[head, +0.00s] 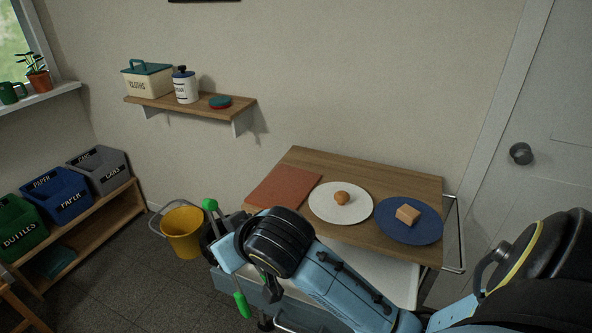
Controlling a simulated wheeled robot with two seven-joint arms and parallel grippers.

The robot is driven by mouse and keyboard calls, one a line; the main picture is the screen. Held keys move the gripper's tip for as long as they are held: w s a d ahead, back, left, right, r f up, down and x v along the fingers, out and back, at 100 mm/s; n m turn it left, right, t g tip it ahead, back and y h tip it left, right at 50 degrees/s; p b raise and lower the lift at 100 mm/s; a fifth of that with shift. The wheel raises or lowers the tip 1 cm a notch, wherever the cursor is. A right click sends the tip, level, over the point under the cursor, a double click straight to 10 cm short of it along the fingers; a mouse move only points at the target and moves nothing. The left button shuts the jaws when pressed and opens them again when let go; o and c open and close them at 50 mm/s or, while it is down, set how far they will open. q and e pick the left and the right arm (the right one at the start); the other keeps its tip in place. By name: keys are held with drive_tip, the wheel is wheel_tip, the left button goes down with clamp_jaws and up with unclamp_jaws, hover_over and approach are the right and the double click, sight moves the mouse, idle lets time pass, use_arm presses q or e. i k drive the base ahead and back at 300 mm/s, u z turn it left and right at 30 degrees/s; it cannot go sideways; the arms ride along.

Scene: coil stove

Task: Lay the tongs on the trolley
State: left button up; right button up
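The trolley (370,165) has a wooden top and a metal rail at its right end. My arm reaches in from the lower right, across the trolley's front. The dark gripper end (214,230) is at the trolley's front left, partly hidden behind my own wrist. A green part (210,204) shows above it and another green part (241,304) hangs below. I cannot tell whether these belong to the tongs or the gripper. No tongs can be clearly made out on the trolley. The finger opening is hidden. My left gripper is not in view.
A yellow bucket (183,240) stands left on the floor. A wall shelf (205,108) holds containers.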

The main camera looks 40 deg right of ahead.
sight(368, 168)
drive_tip(key=z, duration=0.35)
drive_tip(key=i, duration=1)
drive_tip(key=z, duration=0.85)
